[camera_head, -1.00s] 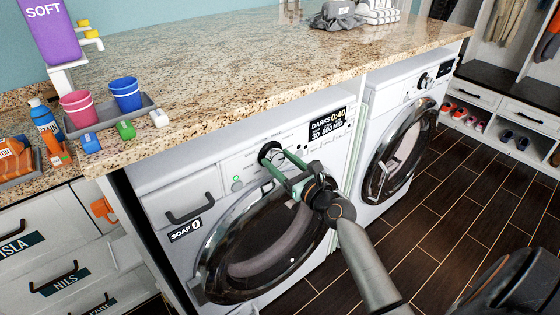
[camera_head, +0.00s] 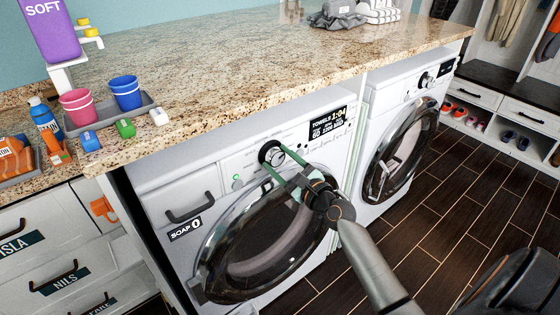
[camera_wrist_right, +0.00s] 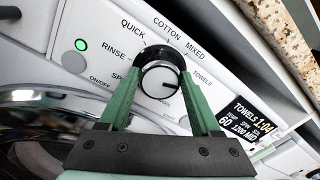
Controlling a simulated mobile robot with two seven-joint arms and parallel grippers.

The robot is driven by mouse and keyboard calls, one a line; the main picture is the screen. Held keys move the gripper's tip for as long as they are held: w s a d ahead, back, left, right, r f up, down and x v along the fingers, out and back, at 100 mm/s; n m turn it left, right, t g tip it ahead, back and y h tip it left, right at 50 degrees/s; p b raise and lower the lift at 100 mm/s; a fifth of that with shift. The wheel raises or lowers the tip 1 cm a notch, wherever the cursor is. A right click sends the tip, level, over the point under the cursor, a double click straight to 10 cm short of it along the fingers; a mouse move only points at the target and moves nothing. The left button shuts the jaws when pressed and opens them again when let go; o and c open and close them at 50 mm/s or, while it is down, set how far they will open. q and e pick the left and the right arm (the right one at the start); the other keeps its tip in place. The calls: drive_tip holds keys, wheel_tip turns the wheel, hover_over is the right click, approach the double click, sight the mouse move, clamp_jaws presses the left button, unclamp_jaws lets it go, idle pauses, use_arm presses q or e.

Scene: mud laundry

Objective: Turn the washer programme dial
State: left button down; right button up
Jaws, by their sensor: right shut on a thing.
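The washer (camera_head: 190,190) is white with a round glass door (camera_head: 262,245), which is closed. Its programme dial (camera_wrist_right: 158,84) is round, with a black surround and a light face bearing a short dark mark towards the right. Labels such as Quick, Cotton, Mixed and Towels ring it. The dial also shows in the head view (camera_head: 272,155). My right gripper (camera_head: 275,158) has its green fingers on either side of the dial, shut on it. The display (camera_wrist_right: 252,118) reads Towels 1:04. My left gripper is in neither current view.
A granite counter (camera_head: 250,80) runs above the washer. A second white front-loading machine (camera_head: 385,95) stands to the right. The soap drawer (camera_head: 185,205) and its handle are left of the dial. Dark floor (camera_head: 450,210) is open at right.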

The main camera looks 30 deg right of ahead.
drive_tip(key=n, duration=0.5)
drive_tip(key=shift+f+b, duration=0.1)
drive_tip(key=shift+b, duration=0.2)
drive_tip(key=n, duration=0.4)
drive_tip(key=shift+n, duration=0.3)
drive_tip(key=n, duration=0.3)
drive_tip(key=shift+f+n+y, duration=0.1)
drive_tip(key=shift+n+y, duration=0.2)
drive_tip(key=shift+n, duration=0.1)
drive_tip(key=n+p, duration=0.1)
drive_tip(key=n, duration=0.3)
drive_tip(key=shift+n, duration=0.4)
drive_tip(key=n+p, duration=0.1)
drive_tip(key=n, duration=0.3)
drive_tip(key=shift+f+n+p, duration=0.1)
drive_tip(key=shift+n+p, duration=0.2)
drive_tip(key=shift+p, duration=0.05)
drive_tip(key=n+p, duration=0.2)
drive_tip(key=n, duration=0.2)
drive_tip(key=shift+d+n+y, duration=0.15)
drive_tip(key=shift+n+y, duration=0.15)
drive_tip(key=n+p, duration=0.1)
drive_tip(key=n, duration=0.2)
drive_tip(key=shift+n, duration=0.3)
drive_tip(key=shift+d+n+p, duration=0.15)
drive_tip(key=shift+n+p, duration=0.5)
drive_tip(key=shift+n, duration=1.25)
drive_tip(key=shift+f+g, duration=0.1)
drive_tip(key=shift+g, duration=0.2)
